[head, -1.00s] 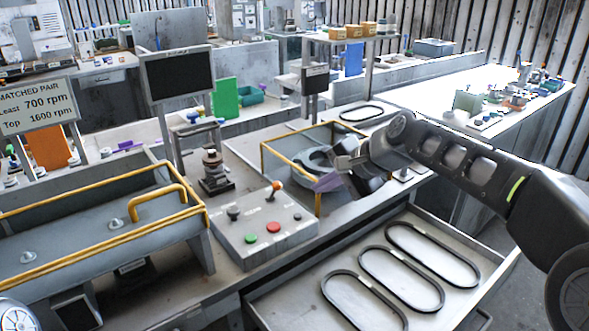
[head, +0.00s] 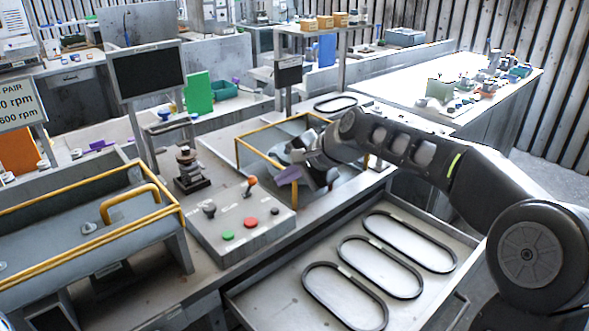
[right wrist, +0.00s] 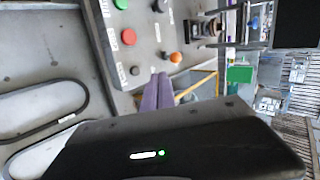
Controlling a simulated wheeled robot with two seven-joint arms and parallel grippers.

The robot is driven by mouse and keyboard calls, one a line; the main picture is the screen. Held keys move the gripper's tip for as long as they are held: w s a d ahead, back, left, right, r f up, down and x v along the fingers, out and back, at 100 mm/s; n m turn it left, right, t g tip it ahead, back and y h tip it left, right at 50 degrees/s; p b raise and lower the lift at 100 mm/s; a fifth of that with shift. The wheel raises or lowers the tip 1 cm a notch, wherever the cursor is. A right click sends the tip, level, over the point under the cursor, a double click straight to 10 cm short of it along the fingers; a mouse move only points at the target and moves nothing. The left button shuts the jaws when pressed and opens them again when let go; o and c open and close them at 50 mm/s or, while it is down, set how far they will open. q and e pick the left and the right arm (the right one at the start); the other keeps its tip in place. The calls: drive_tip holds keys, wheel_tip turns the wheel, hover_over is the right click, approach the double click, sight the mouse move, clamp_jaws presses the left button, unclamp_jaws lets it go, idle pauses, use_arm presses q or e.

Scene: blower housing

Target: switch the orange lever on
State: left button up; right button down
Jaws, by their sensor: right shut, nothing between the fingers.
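The orange lever (head: 250,184) stands on the grey control box (head: 243,235), behind the red button, with its orange knob at the top. In the right wrist view the orange knob (right wrist: 175,57) shows just beyond the purple fingertips. My right gripper (head: 288,175) has purple fingers and is to the right of the lever, apart from it in the head view. Its fingers (right wrist: 157,92) are shut together and hold nothing. My left gripper does not show.
The box also bears a black knob (head: 209,209), a green button (head: 228,236) and a red button (head: 251,222). A yellow-railed enclosure (head: 238,150) stands behind my right gripper. A drawer with several black belts (head: 380,264) lies open in front.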

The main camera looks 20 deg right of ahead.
sight(250, 187)
drive_tip(key=x, duration=0.3)
drive_tip(key=shift+w+a+f, duration=0.2)
drive_tip(key=shift+w+f, duration=0.05)
drive_tip(key=shift+w+a+f+p, duration=0.1)
drive_tip(key=shift+w+a+p, duration=0.25)
drive_tip(key=shift+w, duration=0.2)
drive_tip(key=shift+w+a+f+p, duration=0.1)
drive_tip(key=shift+w+a+p, duration=0.2)
drive_tip(key=shift+w, duration=0.25)
drive_tip(key=shift+w+a+f, duration=0.2)
drive_tip(key=shift+w+a, duration=0.15)
drive_tip(key=shift+w, duration=0.2)
